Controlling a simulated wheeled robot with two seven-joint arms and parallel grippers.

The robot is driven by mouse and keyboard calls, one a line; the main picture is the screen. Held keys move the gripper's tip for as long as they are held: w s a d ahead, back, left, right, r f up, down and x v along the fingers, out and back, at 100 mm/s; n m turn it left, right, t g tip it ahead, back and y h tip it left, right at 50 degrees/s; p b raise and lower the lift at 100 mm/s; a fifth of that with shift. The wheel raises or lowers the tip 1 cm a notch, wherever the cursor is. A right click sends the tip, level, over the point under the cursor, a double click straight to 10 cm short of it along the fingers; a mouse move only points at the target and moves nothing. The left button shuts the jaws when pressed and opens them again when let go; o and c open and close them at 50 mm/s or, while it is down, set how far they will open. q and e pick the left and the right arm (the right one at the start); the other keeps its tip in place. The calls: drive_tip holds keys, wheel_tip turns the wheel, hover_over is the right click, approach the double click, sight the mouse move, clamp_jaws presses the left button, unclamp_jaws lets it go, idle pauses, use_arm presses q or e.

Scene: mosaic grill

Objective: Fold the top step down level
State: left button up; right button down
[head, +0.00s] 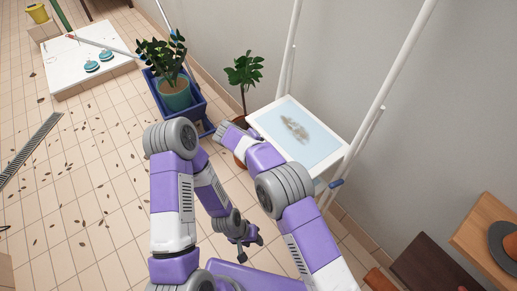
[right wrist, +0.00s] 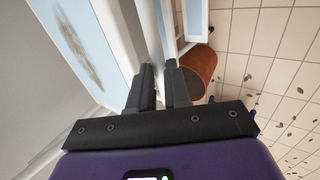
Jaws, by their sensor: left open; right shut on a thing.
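The top step (head: 299,132) is a white-rimmed panel with a pale blue face and a brown-grey stain, between the white rails of a stepladder (head: 384,75). I cannot tell its exact tilt. In the right wrist view, the stained step (right wrist: 70,35) fills the upper left. My right gripper (right wrist: 163,78) is shut on a thin white edge beside the step; how it joins the step is unclear. In the head view my right arm reaches to the step's left side, and its fingertips are hidden. My left gripper (head: 246,241) is open and empty, low and left of the ladder.
A potted plant (head: 244,72) stands against the wall behind the step. A larger plant in a teal pot (head: 174,94) sits in a blue crate (head: 196,108). A white board (head: 62,66) lies at the far left. Leaves litter the tiled floor. Wooden furniture (head: 487,240) is at right.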

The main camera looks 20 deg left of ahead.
drive_tip(key=c, duration=1.5)
unclamp_jaws()
drive_tip(key=f, duration=0.1)
drive_tip(key=s, duration=0.1)
drive_tip(key=f, duration=0.1)
drive_tip(key=shift+s+a+f+g, duration=0.2)
drive_tip(key=shift+a+f+g, duration=0.1)
drive_tip(key=o, duration=0.4)
drive_tip(key=shift+w+a+f, duration=0.15)
drive_tip(key=shift+w, duration=0.05)
drive_tip(key=p+v, duration=0.2)
drive_tip(key=v, duration=0.6)
drive_tip(key=shift+w+r, duration=0.25)
